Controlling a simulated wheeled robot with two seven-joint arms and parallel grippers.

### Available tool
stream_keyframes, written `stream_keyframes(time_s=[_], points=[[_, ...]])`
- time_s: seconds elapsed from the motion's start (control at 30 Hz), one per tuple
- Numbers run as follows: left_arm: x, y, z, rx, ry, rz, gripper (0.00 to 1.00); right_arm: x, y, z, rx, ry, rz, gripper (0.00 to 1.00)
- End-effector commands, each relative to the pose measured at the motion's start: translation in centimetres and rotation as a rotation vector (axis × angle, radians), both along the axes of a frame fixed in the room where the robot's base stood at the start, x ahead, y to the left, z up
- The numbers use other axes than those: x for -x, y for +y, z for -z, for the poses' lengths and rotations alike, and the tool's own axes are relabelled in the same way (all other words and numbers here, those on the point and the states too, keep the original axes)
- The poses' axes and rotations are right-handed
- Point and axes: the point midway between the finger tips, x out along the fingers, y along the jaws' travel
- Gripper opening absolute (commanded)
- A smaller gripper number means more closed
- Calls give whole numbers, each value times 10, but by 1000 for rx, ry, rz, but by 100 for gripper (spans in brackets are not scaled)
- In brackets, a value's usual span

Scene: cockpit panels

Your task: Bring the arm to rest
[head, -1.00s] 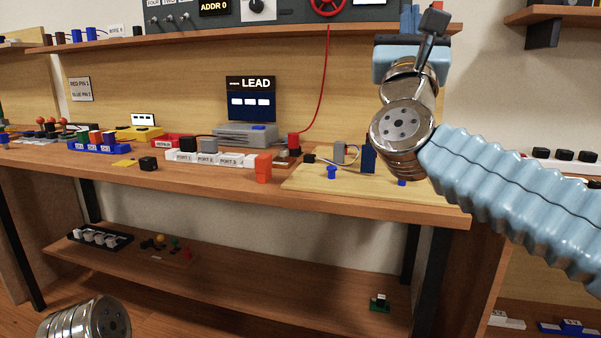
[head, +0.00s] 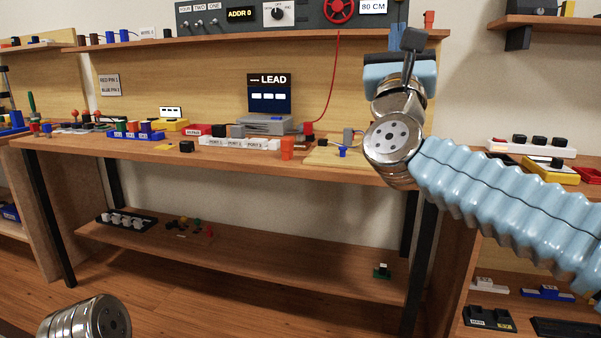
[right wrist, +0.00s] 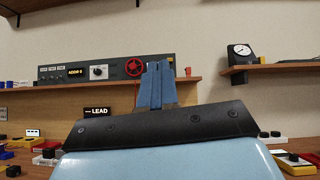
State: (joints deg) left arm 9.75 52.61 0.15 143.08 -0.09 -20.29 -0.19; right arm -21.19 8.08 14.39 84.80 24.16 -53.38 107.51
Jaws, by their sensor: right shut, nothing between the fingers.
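My right arm comes in from the right of the head view, with a light blue ribbed sleeve and silver wrist joints. Its gripper (head: 396,39) points up, in front of the upper shelf and wall, partly hidden by the black wrist camera part. In the right wrist view the blue fingers (right wrist: 156,85) are together and empty, in the air and clear of the bench. A silver joint of my left arm shows at the bottom left of the head view. My left gripper is out of the picture.
A wooden bench (head: 215,152) holds several coloured modules and a LEAD display (head: 269,95). Above it, a shelf carries a grey panel (head: 300,16) with a red wheel (head: 341,9). Another shelf unit stands at the right. Floor (head: 200,300) is open in front.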

Motion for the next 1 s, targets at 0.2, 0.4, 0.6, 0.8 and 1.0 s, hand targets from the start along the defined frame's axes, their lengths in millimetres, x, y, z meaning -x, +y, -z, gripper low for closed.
stream_keyframes(time_s=[0.2,0.4,0.6,0.8,1.0], points=[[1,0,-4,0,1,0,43,-25,13,30,110,78,38,0],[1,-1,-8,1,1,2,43,-59,28,78,270,189,87,0],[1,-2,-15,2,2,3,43,-102,46,165,535,360,139,0],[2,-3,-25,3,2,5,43,-138,60,308,950,591,157,0],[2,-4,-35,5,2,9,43,-131,61,463,1388,776,77,0]])
